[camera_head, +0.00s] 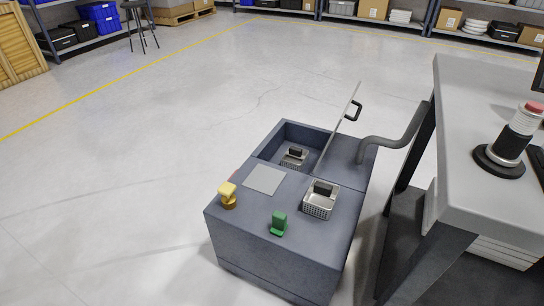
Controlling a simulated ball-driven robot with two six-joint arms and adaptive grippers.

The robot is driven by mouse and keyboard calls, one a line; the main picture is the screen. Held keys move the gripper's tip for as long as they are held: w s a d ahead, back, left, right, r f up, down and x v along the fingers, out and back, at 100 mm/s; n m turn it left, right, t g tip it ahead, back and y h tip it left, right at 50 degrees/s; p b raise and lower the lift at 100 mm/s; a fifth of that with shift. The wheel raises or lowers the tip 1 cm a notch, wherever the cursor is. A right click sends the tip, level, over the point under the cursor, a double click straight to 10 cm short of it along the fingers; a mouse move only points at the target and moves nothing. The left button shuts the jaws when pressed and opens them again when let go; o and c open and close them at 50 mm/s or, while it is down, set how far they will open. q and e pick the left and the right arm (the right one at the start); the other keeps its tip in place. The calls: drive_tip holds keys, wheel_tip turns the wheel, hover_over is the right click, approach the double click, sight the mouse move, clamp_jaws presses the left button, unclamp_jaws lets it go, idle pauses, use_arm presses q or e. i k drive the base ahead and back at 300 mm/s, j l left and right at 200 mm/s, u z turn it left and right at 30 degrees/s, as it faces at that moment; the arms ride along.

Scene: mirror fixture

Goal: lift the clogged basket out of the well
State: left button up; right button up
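A dark blue-grey cabinet (283,262) has an open well (268,146) at its back left. A small metal basket (293,161) with a black handle sits down inside the well. Whether it is clogged is too small to tell. A raised lid (336,135) with a black handle stands tilted along the right side of the well. A second mesh basket (320,206), also with a black block-like handle, stands on the cabinet top in front of the lid. Neither of my grippers is in view.
A flat grey plate (265,180) lies on the top before the well. A yellow object (228,194) and a green object (279,223) stand near the front edge. A bent grey pipe (395,142) and a tall bench (490,130) with a beacon (508,142) crowd the right. Floor at left is clear.

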sight(295, 158)
drive_tip(key=i+j+u, duration=0.25)
drive_tip(key=j+u, duration=0.2)
drive_tip(key=i+j+u, duration=0.3)
drive_tip(key=j+u, duration=0.15)
drive_tip(key=j, duration=0.15)
drive_tip(key=i+j+u, duration=0.65)
drive_tip(key=i, duration=0.2)
drive_tip(key=i+u, duration=0.15)
drive_tip(key=i, duration=0.25)
drive_tip(key=i+z, duration=0.6)
drive_tip(key=z, duration=0.15)
drive_tip(key=i+j+z, duration=0.15)
drive_tip(key=z, duration=0.2)
drive_tip(key=i+l+z, duration=0.1)
drive_tip(key=i+z, duration=0.15)
drive_tip(key=z, duration=0.25)
drive_tip(key=i+z, duration=0.2)
drive_tip(key=z, duration=0.3)
drive_tip(key=i+j+z, duration=0.15)
drive_tip(key=z, duration=0.35)
drive_tip(key=i+j+z, duration=0.2)
drive_tip(key=z, duration=0.25)
drive_tip(key=i+j+z, duration=0.25)
drive_tip(key=z, duration=0.25)
